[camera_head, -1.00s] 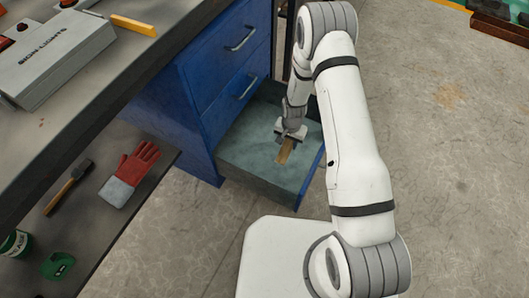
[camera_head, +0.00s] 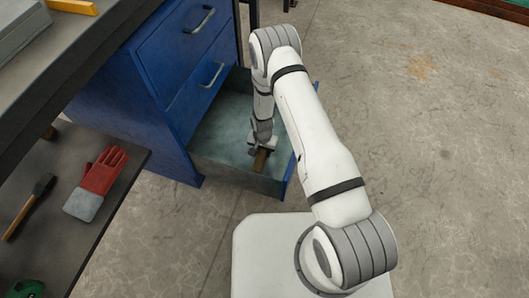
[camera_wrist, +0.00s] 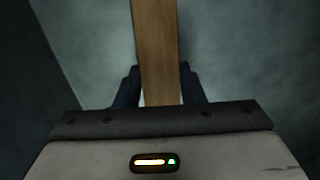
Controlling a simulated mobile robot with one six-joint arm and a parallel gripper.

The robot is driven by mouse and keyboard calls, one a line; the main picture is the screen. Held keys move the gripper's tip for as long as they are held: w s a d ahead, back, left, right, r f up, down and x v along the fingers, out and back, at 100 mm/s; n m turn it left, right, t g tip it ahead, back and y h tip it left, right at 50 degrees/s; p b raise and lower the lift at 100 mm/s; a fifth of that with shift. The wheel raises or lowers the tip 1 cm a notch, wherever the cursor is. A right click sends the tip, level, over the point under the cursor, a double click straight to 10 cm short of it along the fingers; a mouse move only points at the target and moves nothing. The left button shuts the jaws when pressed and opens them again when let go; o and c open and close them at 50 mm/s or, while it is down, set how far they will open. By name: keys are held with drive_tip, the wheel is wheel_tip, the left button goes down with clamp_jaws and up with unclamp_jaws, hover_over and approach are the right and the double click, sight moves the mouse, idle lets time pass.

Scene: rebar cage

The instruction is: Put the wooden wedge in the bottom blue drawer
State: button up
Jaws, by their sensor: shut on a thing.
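The wooden wedge (camera_head: 260,161) is a brown wooden piece held in my gripper (camera_head: 261,147). In the wrist view the wedge (camera_wrist: 156,50) runs up from between the two dark fingers of my gripper (camera_wrist: 158,92), which are shut on it. The bottom blue drawer (camera_head: 215,148) is pulled open, with a grey-green inside. My gripper and the wedge are within the drawer's outline, and grey-green drawer surface surrounds the wedge in the wrist view. I cannot tell whether the wedge touches the drawer floor.
Two closed blue drawers with handles (camera_head: 210,75) sit above the open one. A low shelf at left holds a red glove (camera_head: 98,182) and a hammer (camera_head: 29,205). A yellow piece (camera_head: 72,6) lies on the bench top. The floor at right is clear.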

drive_tip(key=shift+f, duration=0.2)
drive_tip(key=shift+f, duration=0.1)
drive_tip(key=o, duration=1)
